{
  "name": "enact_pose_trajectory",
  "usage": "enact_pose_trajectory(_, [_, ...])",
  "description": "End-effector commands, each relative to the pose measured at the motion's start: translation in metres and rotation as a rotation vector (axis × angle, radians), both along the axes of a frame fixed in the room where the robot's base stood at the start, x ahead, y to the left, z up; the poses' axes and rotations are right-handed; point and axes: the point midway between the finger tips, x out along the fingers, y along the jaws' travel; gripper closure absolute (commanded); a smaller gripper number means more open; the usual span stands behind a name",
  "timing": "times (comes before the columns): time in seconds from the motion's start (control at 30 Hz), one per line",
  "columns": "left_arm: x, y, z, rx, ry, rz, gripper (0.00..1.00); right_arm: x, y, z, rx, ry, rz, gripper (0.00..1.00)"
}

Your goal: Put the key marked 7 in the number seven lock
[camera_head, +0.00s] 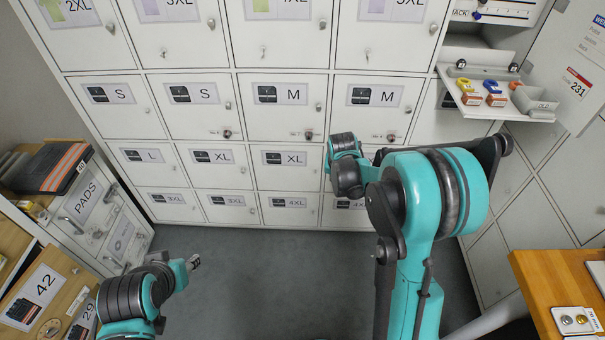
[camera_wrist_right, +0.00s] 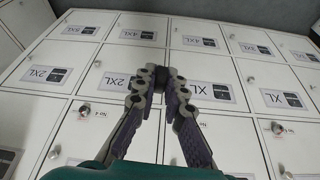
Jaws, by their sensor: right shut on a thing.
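My right gripper (camera_wrist_right: 161,82) is shut on a small dark thing (camera_wrist_right: 161,74) at its fingertips in the right wrist view. I cannot read any mark on it or tell whether it is the key marked 7. Round locks (camera_head: 227,134), (camera_head: 309,135) and (camera_head: 391,136) sit on locker doors in the S and M row. Their small number plates are too blurred to read there. The right wrist view shows two locks (camera_wrist_right: 84,109) and (camera_wrist_right: 277,128). My left gripper (camera_head: 193,262) is low at left, apart from the lockers.
An open shelf (camera_head: 462,84) at upper right holds yellow, blue and red items (camera_head: 490,88). A wooden desk (camera_head: 545,285) stands at lower right. A side cabinet (camera_head: 100,215) and boards are at left. The grey floor (camera_head: 270,280) between is clear.

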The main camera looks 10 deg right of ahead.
Motion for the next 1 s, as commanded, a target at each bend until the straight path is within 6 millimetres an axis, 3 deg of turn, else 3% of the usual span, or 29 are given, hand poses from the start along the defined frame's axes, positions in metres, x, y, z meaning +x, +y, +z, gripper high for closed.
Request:
enact_pose_trajectory(0.03, [0.0, 0.0, -0.012, 0.0, 0.0, 0.0, 0.6, 0.021, -0.01, -0.014, -0.037, -0.075, -0.049, 1.0])
enact_pose_trajectory(0.1, [0.0, 0.0, -0.021, 0.0, 0.0, 0.0, 0.6, 0.051, -0.022, -0.023, -0.107, -0.205, -0.12, 1.0])
enact_pose_trajectory(0.27, [0.0, 0.0, -0.038, 0.0, 0.0, 0.0, 0.6, 0.102, -0.031, -0.033, -0.265, -0.474, -0.184, 1.0])
enact_pose_trajectory(0.37, [0.0, 0.0, -0.049, 0.0, 0.0, 0.0, 0.6, 0.127, -0.024, -0.042, -0.35, -0.637, -0.165, 1.0])
enact_pose_trajectory(0.5, [0.0, 0.0, -0.067, 0.0, 0.0, 0.0, 0.6, 0.155, 0.001, -0.064, -0.422, -0.871, -0.065, 1.0])
enact_pose_trajectory(0.7, [0.0, 0.0, -0.08, 0.0, 0.0, 0.0, 0.6, 0.169, 0.04, -0.091, -0.415, -1.069, 0.081, 1.0])
enact_pose_trajectory(1.0, [0.0, 0.0, -0.081, 0.0, 0.0, 0.0, 0.6, 0.176, 0.049, -0.097, -0.403, -1.115, 0.119, 1.0])
